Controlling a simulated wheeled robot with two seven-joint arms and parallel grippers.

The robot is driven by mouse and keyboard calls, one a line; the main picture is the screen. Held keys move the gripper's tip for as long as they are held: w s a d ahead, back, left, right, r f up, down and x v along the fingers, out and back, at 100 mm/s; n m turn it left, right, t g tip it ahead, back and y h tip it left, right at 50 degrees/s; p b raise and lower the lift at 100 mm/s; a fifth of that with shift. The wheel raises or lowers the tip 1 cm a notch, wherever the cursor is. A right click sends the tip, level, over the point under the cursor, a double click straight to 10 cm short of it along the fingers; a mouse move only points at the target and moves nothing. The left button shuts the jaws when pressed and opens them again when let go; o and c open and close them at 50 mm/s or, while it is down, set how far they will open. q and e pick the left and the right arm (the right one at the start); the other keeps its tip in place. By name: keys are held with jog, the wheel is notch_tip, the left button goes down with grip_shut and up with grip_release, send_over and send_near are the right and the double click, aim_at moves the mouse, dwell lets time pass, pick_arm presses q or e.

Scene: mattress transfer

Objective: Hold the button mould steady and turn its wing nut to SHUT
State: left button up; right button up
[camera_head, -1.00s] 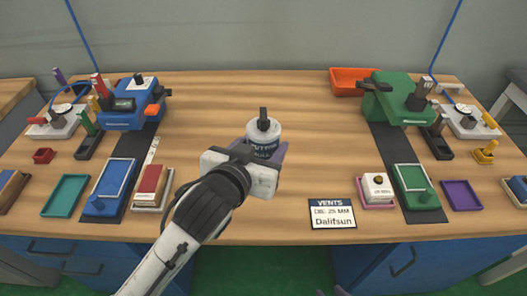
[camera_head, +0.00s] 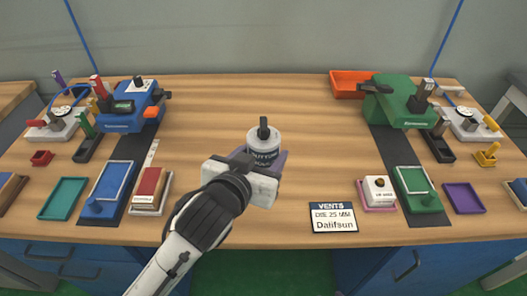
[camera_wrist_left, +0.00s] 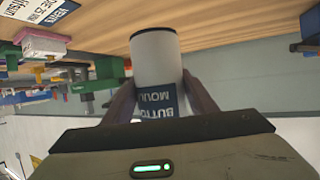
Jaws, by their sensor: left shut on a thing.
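The button mould (camera_head: 263,146) is a pale upright cylinder with a dark label band, near the middle of the table. A dark wing nut (camera_head: 263,127) stands up on its top. My left gripper (camera_head: 258,163) is shut on the mould's body from the front. In the left wrist view the mould (camera_wrist_left: 157,62) sits between the two fingers (camera_wrist_left: 158,100), its label upside down and partly hidden by the gripper. My right gripper is not in view.
A label card (camera_head: 333,217) lies at the front right of the mould. A blue machine (camera_head: 125,110) stands at the back left, a green machine (camera_head: 398,103) at the back right, with an orange bin (camera_head: 347,84) beside it. The wood around the mould is clear.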

aim_at(264, 166)
pick_arm(q)
jog(key=shift+f, duration=0.15)
jog(key=shift+f+b, duration=0.7)
jog(key=shift+f, duration=0.35)
jog(key=shift+f+b, duration=0.35)
jog(key=shift+f, duration=0.3)
jog(key=shift+f+b, duration=0.4)
jog(key=shift+f, duration=0.35)
jog(key=shift+f+b, duration=0.55)
jog(key=shift+f, duration=0.45)
jog(key=shift+f, duration=0.25)
